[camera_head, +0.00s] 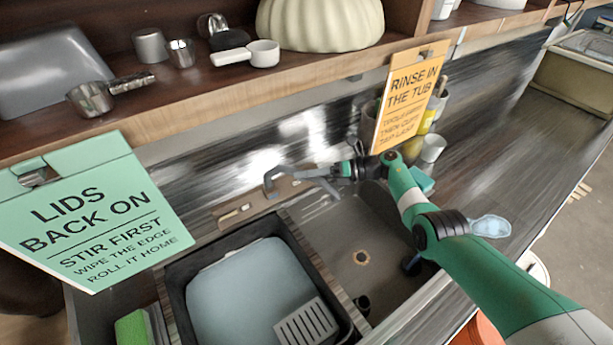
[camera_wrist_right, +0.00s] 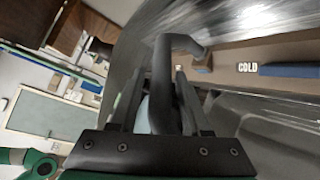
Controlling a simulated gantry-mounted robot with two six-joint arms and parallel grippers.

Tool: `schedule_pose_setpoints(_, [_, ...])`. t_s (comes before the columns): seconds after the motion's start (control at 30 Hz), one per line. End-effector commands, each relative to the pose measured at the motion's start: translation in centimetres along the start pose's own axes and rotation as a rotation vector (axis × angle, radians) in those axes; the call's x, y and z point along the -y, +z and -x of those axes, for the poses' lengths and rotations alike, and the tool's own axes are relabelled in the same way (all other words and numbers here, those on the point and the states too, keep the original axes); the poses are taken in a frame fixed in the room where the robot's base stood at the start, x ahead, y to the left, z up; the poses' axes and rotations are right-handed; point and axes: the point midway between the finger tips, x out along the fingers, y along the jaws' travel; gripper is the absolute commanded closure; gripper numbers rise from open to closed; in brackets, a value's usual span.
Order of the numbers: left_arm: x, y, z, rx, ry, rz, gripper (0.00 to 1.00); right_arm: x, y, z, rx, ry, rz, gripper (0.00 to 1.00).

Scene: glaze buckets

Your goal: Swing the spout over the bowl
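The dark grey spout (camera_head: 284,171) rises at the back of the sink, above a brown strip (camera_head: 240,210). My right gripper (camera_head: 328,172) is at the spout, reaching in from the right. In the right wrist view the spout (camera_wrist_right: 164,85) runs between the two fingers of my gripper (camera_wrist_right: 158,95). The right-hand finger lies close beside it, and a gap shows on the left side. Contact is not clear. The sink bowl (camera_head: 375,240) with its round drain lies below, in front of my right gripper. My left gripper is out of view.
A black tub (camera_head: 180,300) with a pale blue-grey inside and a slotted grey piece stands left of the bowl. An orange sign (camera_head: 405,95) hangs behind my right forearm. A green sign (camera_head: 95,210) hangs at left. A shelf (camera_head: 200,95) crosses above.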

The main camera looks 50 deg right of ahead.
Motion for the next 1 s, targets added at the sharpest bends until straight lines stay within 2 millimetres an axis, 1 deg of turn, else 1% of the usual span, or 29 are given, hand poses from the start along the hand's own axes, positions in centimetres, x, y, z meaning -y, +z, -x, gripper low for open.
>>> schedule_pose_setpoints(0.3, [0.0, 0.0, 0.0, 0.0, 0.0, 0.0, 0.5, 0.1, 0.0, 0.0, 0.001, -0.001, -0.001, 0.41])
schedule_pose_setpoints(0.43, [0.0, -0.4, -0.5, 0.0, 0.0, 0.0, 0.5, -0.7, 0.5, 0.2, 0.001, -0.001, 0.002, 0.41])
schedule_pose_setpoints(0.53, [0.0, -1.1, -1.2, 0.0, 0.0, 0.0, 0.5, -2.2, 1.4, 0.6, 0.001, -0.001, 0.005, 0.41])
schedule_pose_setpoints(0.6, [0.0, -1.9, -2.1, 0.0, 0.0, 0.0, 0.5, -3.6, 1.9, 1.0, 0.001, 0.001, 0.003, 0.41])
schedule_pose_setpoints(0.73, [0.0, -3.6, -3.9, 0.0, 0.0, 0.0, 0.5, -6.0, 1.7, 1.8, 0.003, 0.002, 0.004, 0.41])
schedule_pose_setpoints(0.87, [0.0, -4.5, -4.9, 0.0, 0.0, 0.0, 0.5, -8.0, 1.1, 2.5, 0.002, 0.002, 0.004, 0.41])
schedule_pose_setpoints(1.0, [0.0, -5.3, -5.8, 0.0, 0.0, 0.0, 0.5, -10.6, 0.5, 3.4, 0.001, 0.0, 0.002, 0.41])
